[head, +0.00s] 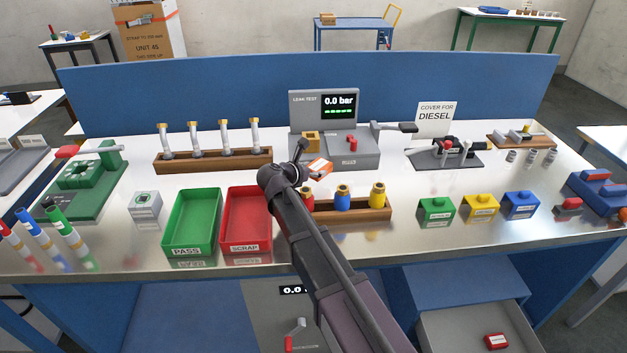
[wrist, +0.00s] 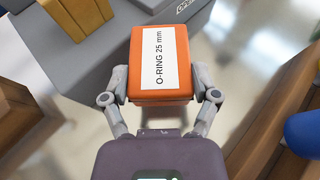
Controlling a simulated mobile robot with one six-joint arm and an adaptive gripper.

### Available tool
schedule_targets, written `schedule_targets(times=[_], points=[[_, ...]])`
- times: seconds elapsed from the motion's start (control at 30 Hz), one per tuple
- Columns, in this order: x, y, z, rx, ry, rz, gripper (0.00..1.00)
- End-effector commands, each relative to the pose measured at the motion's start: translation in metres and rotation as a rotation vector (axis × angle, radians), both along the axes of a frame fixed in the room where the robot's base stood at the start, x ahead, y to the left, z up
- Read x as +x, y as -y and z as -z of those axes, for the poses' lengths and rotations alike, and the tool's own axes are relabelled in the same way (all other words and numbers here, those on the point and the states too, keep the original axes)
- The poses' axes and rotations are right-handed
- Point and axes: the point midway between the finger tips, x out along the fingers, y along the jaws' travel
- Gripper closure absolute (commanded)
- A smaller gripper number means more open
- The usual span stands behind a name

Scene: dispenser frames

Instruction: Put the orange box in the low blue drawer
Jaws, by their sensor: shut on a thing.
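The orange box (head: 320,167) has a white label and is held above the bench, in front of the leak test unit. In the wrist view the orange box (wrist: 160,62) reads "O-RING 25 mm" and sits between both fingers. My gripper (wrist: 160,92) is shut on its sides. In the head view my arm hides most of my gripper. Below the bench at the lower right, a drawer (head: 440,335) stands open, with a grey inside and a red box (head: 496,341) in it. A blue panel (head: 465,288) shows just above it; I cannot tell whether it is the drawer's front.
A wooden rack (head: 376,211) with coloured bottles stands close right of my arm. The red scrap tray (head: 246,220) and green pass tray (head: 191,222) are at left. The leak test unit (head: 352,150) is behind the box. Green, yellow and blue blocks stand at right.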

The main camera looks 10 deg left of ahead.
Motion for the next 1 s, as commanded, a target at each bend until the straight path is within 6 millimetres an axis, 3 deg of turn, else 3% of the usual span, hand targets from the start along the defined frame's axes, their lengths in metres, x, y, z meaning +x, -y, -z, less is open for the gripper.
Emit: schedule_targets(times=[0.57,1.0], points=[[0.0,-0.001,0.036,0.0,0.0,-0.001,0.75],[-0.001,-0.002,0.038,0.0,0.0,-0.003,0.75]])
